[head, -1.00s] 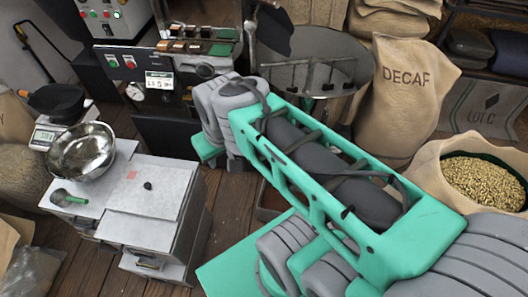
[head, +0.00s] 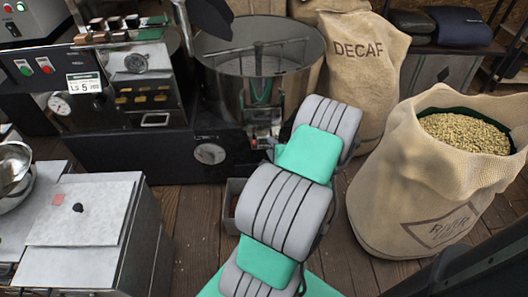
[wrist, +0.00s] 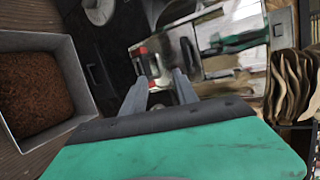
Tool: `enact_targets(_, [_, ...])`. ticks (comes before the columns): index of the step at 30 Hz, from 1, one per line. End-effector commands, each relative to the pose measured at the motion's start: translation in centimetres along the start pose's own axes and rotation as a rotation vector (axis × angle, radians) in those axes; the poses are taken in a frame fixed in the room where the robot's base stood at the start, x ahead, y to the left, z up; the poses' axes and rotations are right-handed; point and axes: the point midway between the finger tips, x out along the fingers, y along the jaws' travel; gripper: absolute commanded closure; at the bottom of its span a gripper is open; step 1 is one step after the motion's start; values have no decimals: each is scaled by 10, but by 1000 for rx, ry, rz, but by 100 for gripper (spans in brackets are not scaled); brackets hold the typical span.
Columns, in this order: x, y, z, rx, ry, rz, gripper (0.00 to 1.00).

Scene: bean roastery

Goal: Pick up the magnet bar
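I cannot pick out the magnet bar for certain in either current view. My gripper (wrist: 161,77) shows in the wrist view with its two grey fingers apart and nothing visibly held between them. In the head view only my arm's grey and green links show, in front of the roaster, and the gripper itself is hidden.
A grey bin (wrist: 75,75) of brown grounds or chaff lies left of my gripper. The roaster (head: 100,150) and its round cooling drum (head: 235,85) stand ahead. A white cabinet (head: 110,215) is at left. A DECAF sack (head: 360,90) and an open bean sack (head: 400,170) stand right.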

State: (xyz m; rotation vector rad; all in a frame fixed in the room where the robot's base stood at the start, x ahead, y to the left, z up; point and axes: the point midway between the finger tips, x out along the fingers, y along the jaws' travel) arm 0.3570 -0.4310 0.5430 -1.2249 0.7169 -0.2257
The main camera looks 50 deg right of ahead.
Motion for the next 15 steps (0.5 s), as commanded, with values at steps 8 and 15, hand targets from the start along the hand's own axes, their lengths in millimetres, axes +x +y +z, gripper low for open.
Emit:
enact_targets(8, [38, 2, -4, 6, 8, -8, 65])
enact_targets(15, [74, 2, -5, 6, 8, -7, 65])
